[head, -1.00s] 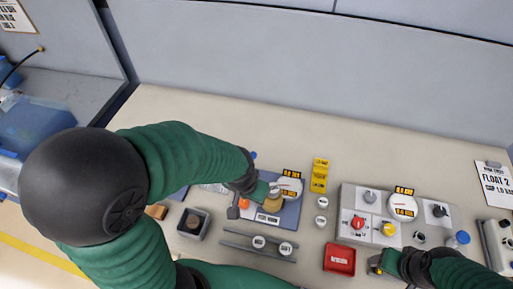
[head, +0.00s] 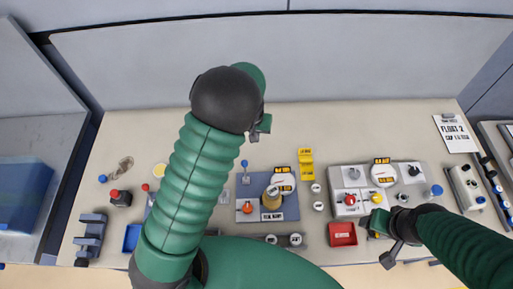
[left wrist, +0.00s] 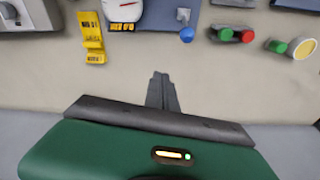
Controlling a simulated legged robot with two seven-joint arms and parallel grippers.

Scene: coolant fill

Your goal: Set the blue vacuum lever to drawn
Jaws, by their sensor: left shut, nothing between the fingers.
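The blue vacuum lever (head: 244,164), a small lever with a round blue knob, stands at the upper left of the blue panel (head: 291,211). Its blue knob (left wrist: 187,35) also shows near the top of the left wrist view. My left gripper (head: 262,127) is behind the lever, towards the back wall, mostly hidden by my dark arm joint. In the left wrist view its fingers (left wrist: 162,82) are shut and empty, apart from the knob, over bare bench. My right gripper (head: 376,223) is beside the red tray; its finger gap is unclear.
The blue panel also carries a white gauge (head: 283,183), an orange-red knob (head: 248,209) and a brass cylinder (head: 271,198). A yellow stand (head: 305,164) is right of the panel. A grey control box (head: 336,181) and red tray (head: 342,234) are farther right. The bench's back strip is clear.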

